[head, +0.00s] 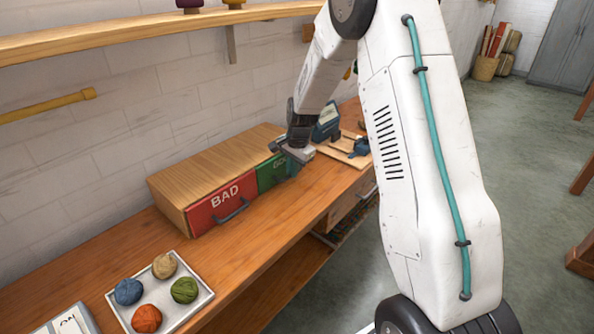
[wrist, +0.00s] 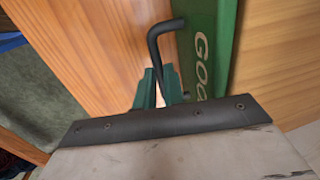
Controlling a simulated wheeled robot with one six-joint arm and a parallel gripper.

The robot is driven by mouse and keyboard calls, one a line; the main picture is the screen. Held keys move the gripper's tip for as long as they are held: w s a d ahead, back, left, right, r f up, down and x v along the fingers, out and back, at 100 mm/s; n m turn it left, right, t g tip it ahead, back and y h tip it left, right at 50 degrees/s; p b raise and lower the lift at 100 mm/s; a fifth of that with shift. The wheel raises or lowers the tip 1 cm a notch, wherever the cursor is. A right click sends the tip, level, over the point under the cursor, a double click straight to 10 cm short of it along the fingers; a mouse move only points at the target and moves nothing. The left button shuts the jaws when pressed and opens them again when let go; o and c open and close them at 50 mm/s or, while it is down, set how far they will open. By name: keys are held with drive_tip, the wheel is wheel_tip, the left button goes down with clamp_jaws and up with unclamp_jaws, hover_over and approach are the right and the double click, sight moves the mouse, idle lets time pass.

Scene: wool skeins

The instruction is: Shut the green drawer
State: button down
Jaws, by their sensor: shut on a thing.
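The green drawer (head: 270,174) is at the right end of a low wooden cabinet on the bench, beside the red drawer marked BAD. In the wrist view its green front (wrist: 208,40) shows the letters "GOO", and a dark bent handle (wrist: 155,38) stands out from it. My gripper (head: 290,162) is at the green drawer's front and covers part of it in the head view. In the wrist view my gripper's (wrist: 160,92) teal fingers are shut on the handle. How far the drawer stands out is hard to tell.
The red drawer (head: 222,203) has a dark handle. A white tray (head: 200,302) with blue, tan, green and orange wool balls lies on the bench (head: 285,245) at front left. Blue tools on a wooden board (head: 330,152) stand beyond my gripper. A wooden shelf (head: 110,38) runs above.

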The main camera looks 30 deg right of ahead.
drive_tip(key=shift+w+a+r, duration=0.1)
drive_tip(key=shift+w+r, duration=0.05)
drive_tip(key=shift+w, duration=0.1)
drive_tip(key=c, duration=1.5)
unclamp_jaws()
drive_tip(key=shift+w, duration=0.1)
drive_tip(key=r, duration=0.2)
drive_tip(key=s+r, duration=0.1)
drive_tip(key=r, duration=0.4)
drive_tip(key=shift+s+d+r, duration=0.25)
